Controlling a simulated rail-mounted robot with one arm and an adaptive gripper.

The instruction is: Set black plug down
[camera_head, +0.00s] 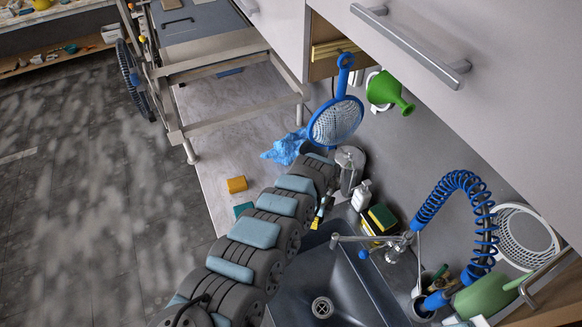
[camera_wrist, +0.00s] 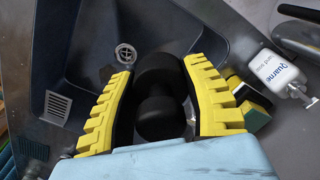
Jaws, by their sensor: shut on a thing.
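The black plug (camera_wrist: 160,115) shows in the wrist view between the two yellow fingers of my gripper (camera_wrist: 157,66). The fingers are shut on it from both sides. The plug hides part of what lies beneath it. Behind it is the dark sink (camera_wrist: 85,40) with a round metal drain (camera_wrist: 125,54). In the head view, a small yellow part of my gripper (camera_head: 318,214) shows beside the sink's upper left corner. The plug is hidden there by my arm. The same drain (camera_head: 322,307) shows in the sink basin. I cannot tell how high the plug is held.
A white soap bottle (camera_wrist: 278,70) and a yellow-green sponge (camera_wrist: 250,105) stand right of my gripper. The head view shows a metal tap (camera_head: 385,245) with a blue coiled hose, a hanging blue strainer (camera_head: 335,122), a blue cloth (camera_head: 287,148) and an orange sponge (camera_head: 237,184) on the counter.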

